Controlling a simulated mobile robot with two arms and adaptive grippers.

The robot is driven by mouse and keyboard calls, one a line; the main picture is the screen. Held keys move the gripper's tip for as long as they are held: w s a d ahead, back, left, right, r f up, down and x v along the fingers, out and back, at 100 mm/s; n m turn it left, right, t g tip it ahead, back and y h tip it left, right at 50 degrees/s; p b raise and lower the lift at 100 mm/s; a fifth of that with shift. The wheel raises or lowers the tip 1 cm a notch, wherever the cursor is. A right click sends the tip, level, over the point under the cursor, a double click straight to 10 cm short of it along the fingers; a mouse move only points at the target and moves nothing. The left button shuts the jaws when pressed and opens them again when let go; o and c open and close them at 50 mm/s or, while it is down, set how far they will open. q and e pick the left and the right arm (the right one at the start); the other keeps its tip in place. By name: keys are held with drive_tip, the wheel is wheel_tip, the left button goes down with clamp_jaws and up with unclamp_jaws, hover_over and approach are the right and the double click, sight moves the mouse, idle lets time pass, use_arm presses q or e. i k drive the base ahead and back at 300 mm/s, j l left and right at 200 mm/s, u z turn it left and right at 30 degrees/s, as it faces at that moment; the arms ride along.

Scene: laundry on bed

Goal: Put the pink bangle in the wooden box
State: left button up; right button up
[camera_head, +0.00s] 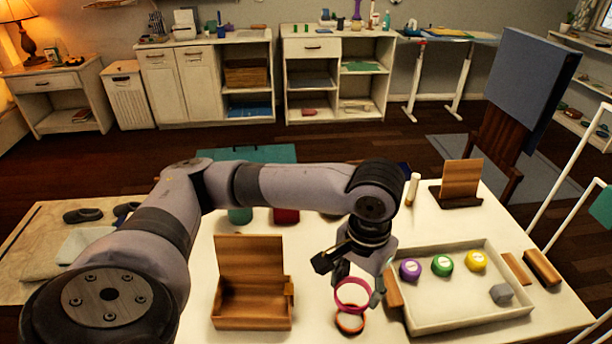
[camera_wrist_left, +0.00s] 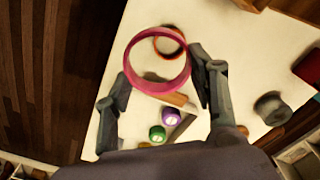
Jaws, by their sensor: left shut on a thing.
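The pink bangle (camera_head: 356,281) is held between the fingers of my left gripper (camera_head: 356,290), above the white table. In the left wrist view the bangle (camera_wrist_left: 158,88) sits between the two fingers, touching both sides. The wooden box (camera_head: 252,308) stands on the table left of the gripper in the head view, with its lid (camera_head: 248,255) raised. Its near part looks empty, though the inside is only partly visible. My right gripper does not show.
An orange bangle (camera_head: 349,330) lies on the table below the held bangle. Clear tabletop separates the box and the orange bangle.

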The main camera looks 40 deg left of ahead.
sight(251, 307)
drive_tip(key=i+l+u, duration=0.2)
drive_tip(key=i+l, duration=0.55)
drive_tip(key=u, duration=2.1)
